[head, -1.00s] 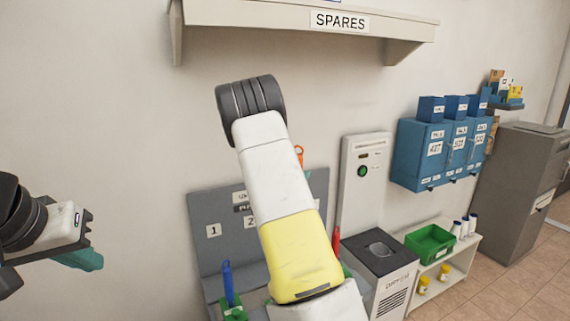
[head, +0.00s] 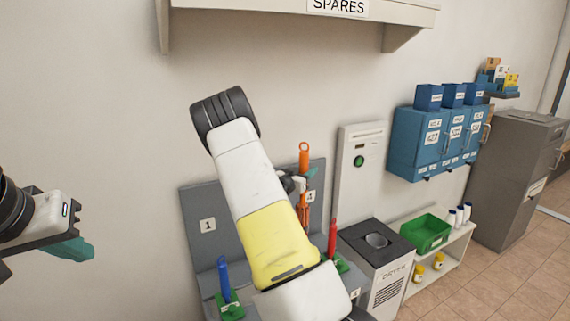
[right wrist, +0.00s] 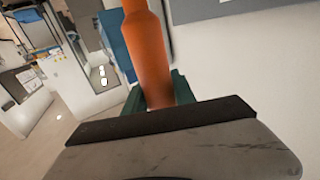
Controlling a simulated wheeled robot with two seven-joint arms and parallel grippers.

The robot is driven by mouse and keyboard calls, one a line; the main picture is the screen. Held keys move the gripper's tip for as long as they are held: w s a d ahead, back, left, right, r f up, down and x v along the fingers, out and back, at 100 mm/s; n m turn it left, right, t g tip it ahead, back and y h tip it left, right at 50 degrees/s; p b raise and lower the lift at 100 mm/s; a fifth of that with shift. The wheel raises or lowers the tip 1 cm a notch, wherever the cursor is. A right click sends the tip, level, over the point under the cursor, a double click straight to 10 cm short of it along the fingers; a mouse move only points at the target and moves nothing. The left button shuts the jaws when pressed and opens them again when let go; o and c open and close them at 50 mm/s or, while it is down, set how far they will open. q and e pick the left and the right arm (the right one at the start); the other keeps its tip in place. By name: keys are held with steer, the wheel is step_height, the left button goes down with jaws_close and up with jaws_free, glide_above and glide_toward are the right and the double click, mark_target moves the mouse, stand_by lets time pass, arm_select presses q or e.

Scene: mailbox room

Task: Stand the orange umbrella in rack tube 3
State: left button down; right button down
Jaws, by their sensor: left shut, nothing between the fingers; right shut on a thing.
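The orange umbrella (head: 303,158) is upright in front of the grey rack's (head: 194,225) back panel, its looped handle up. My right gripper (head: 309,175) is shut on its shaft, partly hidden behind my right arm. In the right wrist view the orange umbrella (right wrist: 149,55) runs between the teal fingers (right wrist: 158,95). The umbrella's lower end and the rack's middle tubes are hidden by my arm, so I cannot tell whether it is inside a tube. My left gripper (head: 70,248) is shut and empty at the left, away from the rack.
A blue umbrella (head: 224,280) stands at the rack's left, below label 1. A red umbrella (head: 332,238) stands at its right. A dryer (head: 378,270) and a shelf with a green bin (head: 426,234) are further right. The spares shelf (head: 290,14) hangs above.

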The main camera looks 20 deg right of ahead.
step_height(320, 180, down, 33)
steer(key=shift+r, duration=0.15)
stand_by(1.7)
steer(key=c, duration=0.9)
jaws_free()
steer(key=shift+c, duration=0.2)
steer(key=v, duration=0.8)
